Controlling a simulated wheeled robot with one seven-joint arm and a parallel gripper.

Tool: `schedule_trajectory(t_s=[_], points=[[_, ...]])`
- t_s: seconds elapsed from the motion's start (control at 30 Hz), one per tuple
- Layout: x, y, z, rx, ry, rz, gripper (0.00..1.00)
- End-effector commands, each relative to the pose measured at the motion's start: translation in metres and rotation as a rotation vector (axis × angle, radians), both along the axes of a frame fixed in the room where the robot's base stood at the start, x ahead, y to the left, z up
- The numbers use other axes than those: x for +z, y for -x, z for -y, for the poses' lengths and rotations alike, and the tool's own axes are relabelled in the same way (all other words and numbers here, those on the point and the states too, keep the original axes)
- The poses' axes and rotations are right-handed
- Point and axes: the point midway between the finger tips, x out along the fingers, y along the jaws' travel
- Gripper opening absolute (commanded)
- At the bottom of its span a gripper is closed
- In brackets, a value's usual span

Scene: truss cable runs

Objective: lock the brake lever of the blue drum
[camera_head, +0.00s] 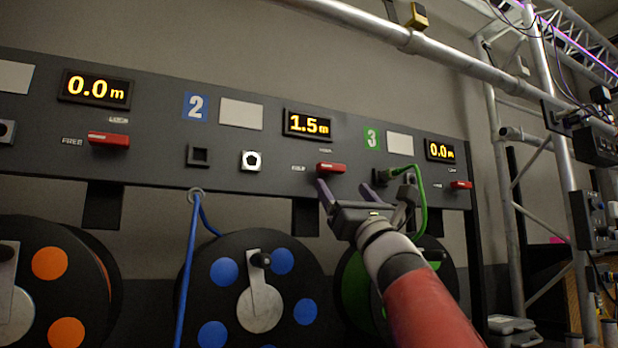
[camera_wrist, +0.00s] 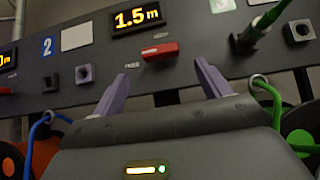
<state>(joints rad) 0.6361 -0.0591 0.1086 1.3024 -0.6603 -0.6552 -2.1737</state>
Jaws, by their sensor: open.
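The blue drum (camera_head: 232,290) hangs below the panel, its face marked with blue discs. Its brake lever (camera_head: 331,168) is a red handle lying about horizontal under the 1.5 m display (camera_head: 307,125). FREE is printed to its left; a small label above it is too blurred to read. The lever also shows in the wrist view (camera_wrist: 160,51), just beyond and between my fingertips. My gripper (camera_head: 345,190) is open and empty, with purple fingers pointing up at the panel just below the lever. I see no clear contact.
A green cable (camera_head: 422,190) is plugged in right of the lever, close to my gripper. A blue cable (camera_head: 187,260) hangs from a ring at left. Other red levers sit at the orange station (camera_head: 108,139) and green station (camera_head: 460,185). A pipe (camera_head: 450,55) crosses above the panel.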

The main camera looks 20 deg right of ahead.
Motion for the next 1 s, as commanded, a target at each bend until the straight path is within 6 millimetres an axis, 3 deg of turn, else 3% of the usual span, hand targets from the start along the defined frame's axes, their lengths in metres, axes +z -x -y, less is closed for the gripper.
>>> schedule_trajectory(t_s=[0.33,0.77,1.0], points=[[0.042,-0.039,-0.002,0.004,-0.006,-0.001,0.76],[0.049,-0.049,-0.002,0.003,-0.007,-0.001,0.76],[0.049,-0.049,-0.002,0.004,-0.008,-0.001,0.49]])
